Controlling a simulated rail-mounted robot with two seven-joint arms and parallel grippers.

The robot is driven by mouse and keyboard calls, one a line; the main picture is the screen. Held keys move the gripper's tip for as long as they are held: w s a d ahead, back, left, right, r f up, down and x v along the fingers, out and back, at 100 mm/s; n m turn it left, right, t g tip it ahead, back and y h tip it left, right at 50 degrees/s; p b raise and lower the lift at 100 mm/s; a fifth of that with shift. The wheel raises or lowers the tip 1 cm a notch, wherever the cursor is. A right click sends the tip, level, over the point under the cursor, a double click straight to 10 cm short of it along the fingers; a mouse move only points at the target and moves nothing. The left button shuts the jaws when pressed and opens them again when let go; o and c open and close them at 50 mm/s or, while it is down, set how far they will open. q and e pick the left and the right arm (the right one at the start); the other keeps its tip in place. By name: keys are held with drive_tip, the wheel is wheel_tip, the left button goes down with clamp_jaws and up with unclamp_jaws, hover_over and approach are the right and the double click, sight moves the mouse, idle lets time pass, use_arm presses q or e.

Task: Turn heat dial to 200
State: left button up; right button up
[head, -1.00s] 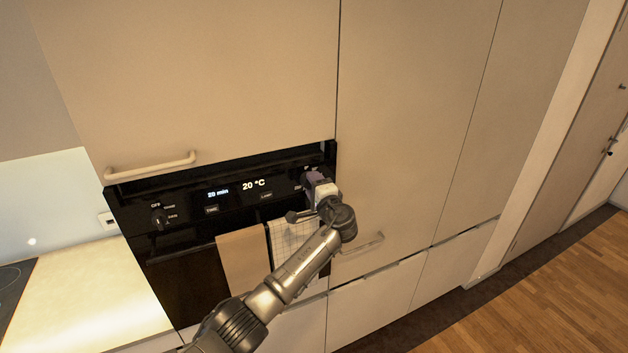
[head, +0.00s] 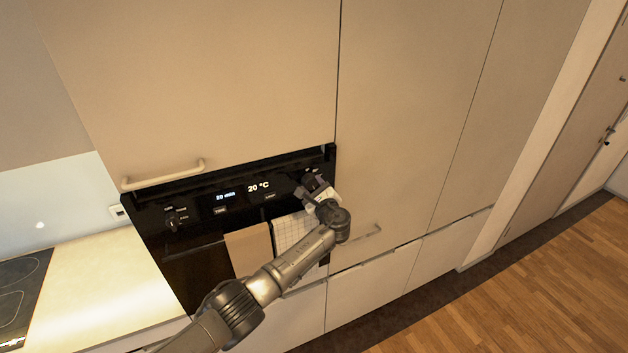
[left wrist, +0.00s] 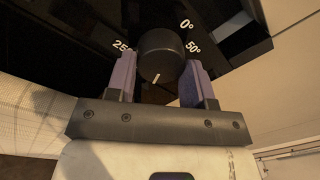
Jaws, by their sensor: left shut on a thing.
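The black heat dial (left wrist: 161,55) shows in the left wrist view between the two purple fingers of my left gripper (left wrist: 160,80), which is shut on it. The dial's white mark points down in that picture, slightly left. Beside the dial are the labels 0° and 50° at the upper right and a partly covered "25" at the left. The display (head: 258,187) reads 20 °C. My right gripper is not in view.
A second knob (head: 174,219) is at the panel's left end. A brown towel (head: 249,249) and a white checked towel (head: 291,232) hang below the panel, close to my arm. A bar handle (head: 165,176) is above the oven. A counter with a hob (head: 20,285) is left.

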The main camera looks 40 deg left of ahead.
use_arm(q)
drive_tip(key=m+p, duration=0.2)
drive_tip(key=m, duration=0.1)
drive_tip(key=shift+r, duration=0.2)
drive_tip(key=shift+m+p, duration=0.4)
drive_tip(key=shift+m, duration=0.3)
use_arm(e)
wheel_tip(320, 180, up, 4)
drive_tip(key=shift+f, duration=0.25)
use_arm(q)
drive_tip(key=shift+f, duration=0.1)
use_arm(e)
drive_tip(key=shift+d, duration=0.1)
use_arm(q)
drive_tip(key=o, duration=0.9)
drive_tip(key=shift+s+f, duration=0.1)
drive_tip(key=shift+o, duration=0.2)
drive_tip(key=b+v, duration=0.3)
drive_tip(key=v, duration=1)
drive_tip(key=shift+s+d, duration=0.2)
drive_tip(key=shift+d, duration=0.15)
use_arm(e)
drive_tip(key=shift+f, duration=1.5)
